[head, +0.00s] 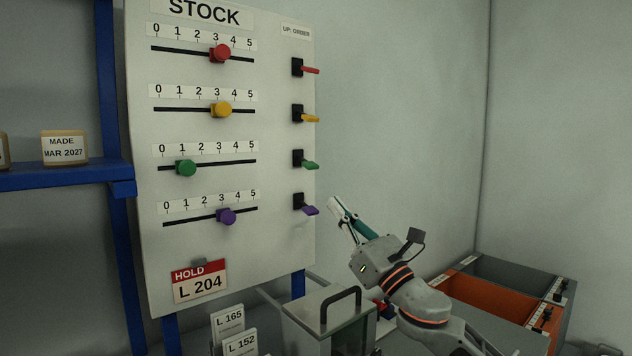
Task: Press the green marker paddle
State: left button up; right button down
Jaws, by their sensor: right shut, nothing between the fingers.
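The green marker paddle (309,165) sticks out to the right from its black mount on the right side of the white STOCK board (140,120). It is third from the top in a column of paddles and looks roughly level, tilted slightly down. My right gripper (334,203) is shut and empty. Its fingertips are below and to the right of the green paddle, apart from it in the picture, and just right of the purple paddle (310,210). I cannot tell the gap in depth. My left gripper is not in view.
A red paddle (311,70) and a yellow paddle (310,118) are above the green one. Colored slider knobs, including a green knob (186,167), sit on the board's scales. Below are a handled metal box (318,325) and an orange bin (478,298). Free space lies right of the board.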

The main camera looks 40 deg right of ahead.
aim_at(307, 163)
jog(key=p+x, duration=0.1)
jog(key=x, duration=0.8)
